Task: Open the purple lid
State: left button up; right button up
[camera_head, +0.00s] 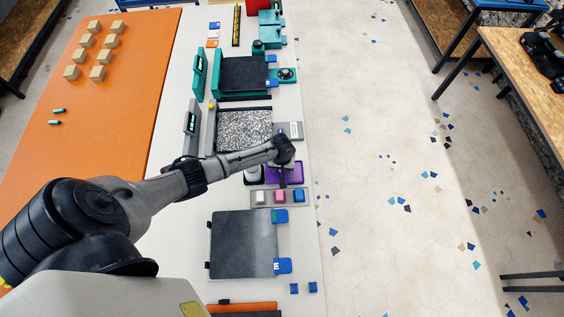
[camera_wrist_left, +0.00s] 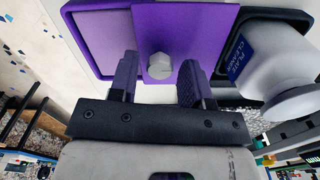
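The purple lid (camera_wrist_left: 185,25) fills the top middle of the left wrist view, with a grey faceted knob (camera_wrist_left: 160,66) at its edge. In the head view the purple box (camera_head: 296,175) is on the white bench, partly hidden by my left gripper (camera_head: 284,178). In the left wrist view my left gripper (camera_wrist_left: 159,64) is open. Its two fingers are on either side of the knob, with a visible gap to each. I cannot tell whether the tips are level with the knob. My right gripper is in neither view.
A white bottle labelled "plate cleaner" (camera_wrist_left: 250,65) stands close beside the box. A grey tray (camera_head: 254,205) with white, pink and blue blocks lies in front. A dark plate (camera_head: 242,245) is nearer me. A speckled bed (camera_head: 243,128) lies behind. Open floor is to the right.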

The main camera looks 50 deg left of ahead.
pick_arm(q)
jog(key=shift+o, duration=0.7)
jog(key=shift+r, duration=0.1)
jog(key=shift+r, duration=0.25)
notch_tip(320, 180, up, 13)
jog(key=p, duration=0.1)
jog(key=shift+p, duration=0.3)
